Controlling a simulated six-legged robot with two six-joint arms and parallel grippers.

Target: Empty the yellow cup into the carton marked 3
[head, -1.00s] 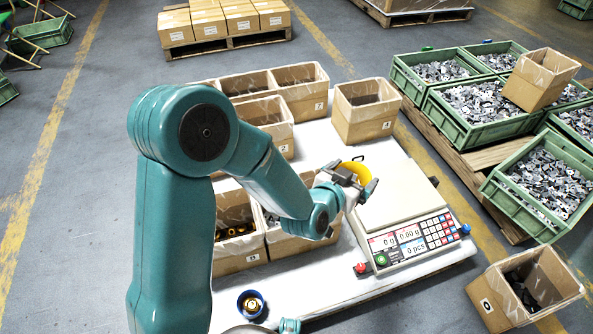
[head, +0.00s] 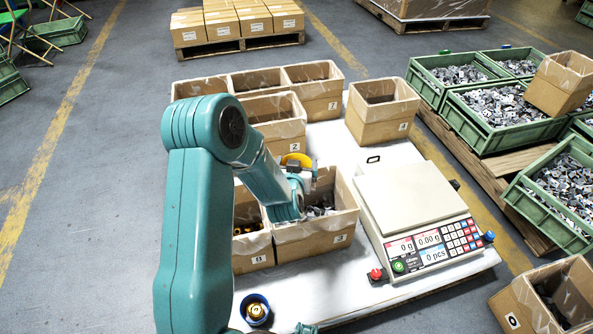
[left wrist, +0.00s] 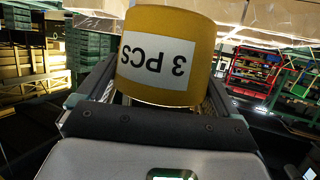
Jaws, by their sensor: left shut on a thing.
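The yellow cup (head: 296,159) is held by my left gripper (head: 300,170), over the back part of the carton marked 3 (head: 318,242). In the left wrist view the cup (left wrist: 168,88) sits between the fingers, its white label "3 PCS" upside down in that picture. Its mouth and contents are hidden in both views, and I cannot tell how far it is tilted. The carton is open, with grey metal parts showing inside; my arm covers part of it. My right gripper is not in view.
A scale (head: 415,205) stands right of the carton, its display reading 0 pcs. A blue cup (head: 255,309) with brass-coloured parts stands in front. Carton 4 (head: 382,128) is at the back.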

